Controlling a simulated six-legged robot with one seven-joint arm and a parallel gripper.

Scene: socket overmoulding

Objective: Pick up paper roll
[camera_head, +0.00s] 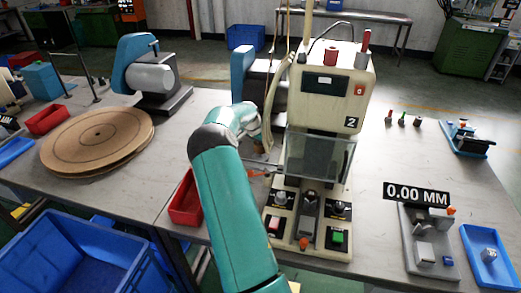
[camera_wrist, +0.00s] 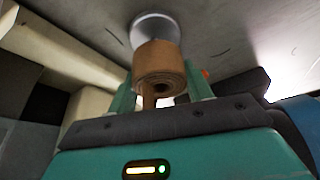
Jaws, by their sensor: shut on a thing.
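The brown paper roll (camera_wrist: 159,62) shows in the wrist view, with its round hollow end towards the camera and a strip of paper hanging below it. My gripper (camera_wrist: 162,88) has its two teal fingers on either side of the roll and is shut on it. A round silvery disc (camera_wrist: 151,20) lies directly behind the roll, close to or touching it; I cannot tell which. In the head view my teal arm reaches to the left side of the cream machine (camera_head: 325,95). The gripper and roll are not clearly visible there.
The machine has a clear guard (camera_head: 320,152) and buttons at its base. A red bin (camera_head: 186,198) stands beside my arm. Round brown boards (camera_head: 98,136) lie on the left table. A gauge (camera_head: 425,240) and a blue tray (camera_head: 490,257) are at the right.

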